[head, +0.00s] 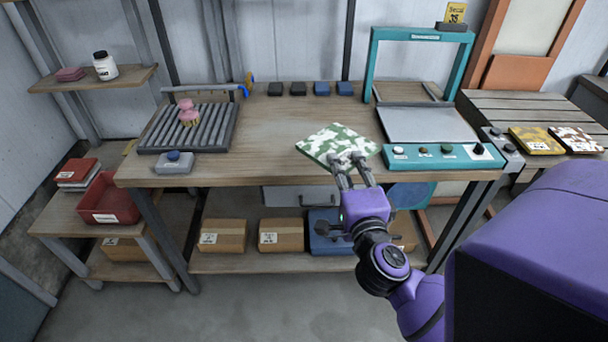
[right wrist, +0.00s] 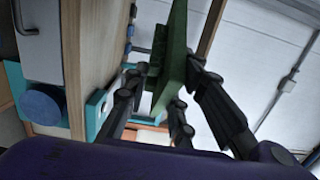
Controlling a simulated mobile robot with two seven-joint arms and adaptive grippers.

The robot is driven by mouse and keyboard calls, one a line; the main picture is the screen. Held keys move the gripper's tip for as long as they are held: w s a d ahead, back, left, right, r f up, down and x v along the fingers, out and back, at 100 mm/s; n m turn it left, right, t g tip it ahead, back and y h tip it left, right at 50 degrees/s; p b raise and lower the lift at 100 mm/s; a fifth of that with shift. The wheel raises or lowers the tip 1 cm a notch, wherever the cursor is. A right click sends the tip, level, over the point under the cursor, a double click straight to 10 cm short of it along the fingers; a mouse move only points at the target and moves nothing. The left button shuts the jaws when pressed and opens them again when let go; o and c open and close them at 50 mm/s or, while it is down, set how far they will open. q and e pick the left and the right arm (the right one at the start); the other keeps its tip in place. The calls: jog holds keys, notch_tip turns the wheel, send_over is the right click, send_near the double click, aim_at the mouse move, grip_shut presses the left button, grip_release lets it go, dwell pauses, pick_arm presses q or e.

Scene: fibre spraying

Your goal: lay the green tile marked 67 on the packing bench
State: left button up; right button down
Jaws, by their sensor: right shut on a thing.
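A green tile with white patches (head: 330,140) is held flat by its near edge in my right gripper (head: 349,163), at the front middle of the packing bench (head: 265,130). In the right wrist view the green tile (right wrist: 172,55) stands between the fingers of my right gripper (right wrist: 155,110), edge on to the camera, with a gap between it and the bench top (right wrist: 88,60). No number on the tile can be read. My left gripper is not in view.
A roller rack (head: 190,128) with pink items stands on the bench's left. A teal frame machine (head: 420,90) and its button panel (head: 445,155) are on the right. Yellow (head: 535,140) and brown-white (head: 577,138) tiles lie on the slatted table. Dark blocks line the bench's back.

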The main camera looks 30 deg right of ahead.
jog(key=d+m+h, duration=0.1)
jog(key=d, duration=0.4)
jog(key=shift+m+g+h, duration=0.3)
jog(key=shift+g+h, duration=0.2)
jog(key=shift+g, duration=0.1)
jog(key=w+a+f+b, duration=0.1)
jog(key=w+f+b, duration=0.1)
jog(key=w+f, duration=0.2)
jog(key=w+a+f+b, duration=0.1)
jog(key=w+a+f, duration=0.1)
jog(key=w+f, duration=0.2)
jog(key=w+a+f+b, duration=0.2)
jog(key=w+f, duration=0.2)
jog(key=f, duration=0.1)
jog(key=shift+w+f+b, duration=0.25)
jog(key=shift+f+b, duration=0.05)
jog(key=shift+f, duration=0.05)
jog(key=c, duration=1.9)
grip_release()
jog(key=shift+f, duration=0.25)
jog(key=o, duration=0.4)
jog(key=shift+o, duration=0.2)
jog(key=shift+r, duration=0.1)
